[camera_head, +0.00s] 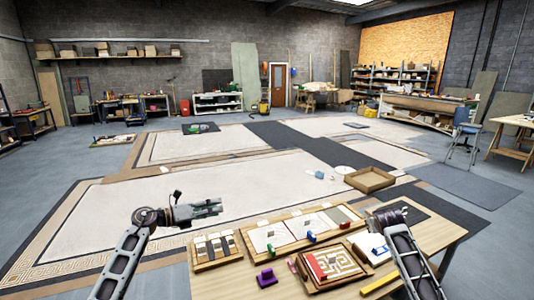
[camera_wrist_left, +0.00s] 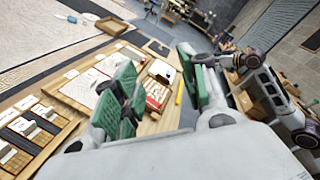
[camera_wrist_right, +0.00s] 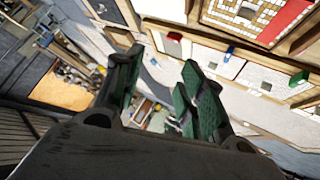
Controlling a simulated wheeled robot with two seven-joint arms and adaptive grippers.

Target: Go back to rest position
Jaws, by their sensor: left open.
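My left gripper (camera_head: 208,208) is raised at the left of the work table (camera_head: 215,284), above the floor mosaic in the picture, with nothing between its fingers. In the left wrist view its green-padded fingers (camera_wrist_left: 162,92) stand apart. My right gripper (camera_head: 404,214) is over the right part of the table, beside a white item (camera_head: 370,246), partly hidden by its own wrist. In the right wrist view its green-padded fingers (camera_wrist_right: 158,90) are apart and empty. A mosaic panel with a red strip (camera_head: 334,265) lies on the table in front.
An empty wooden tray (camera_head: 369,180) is at the back. Open floor lies left.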

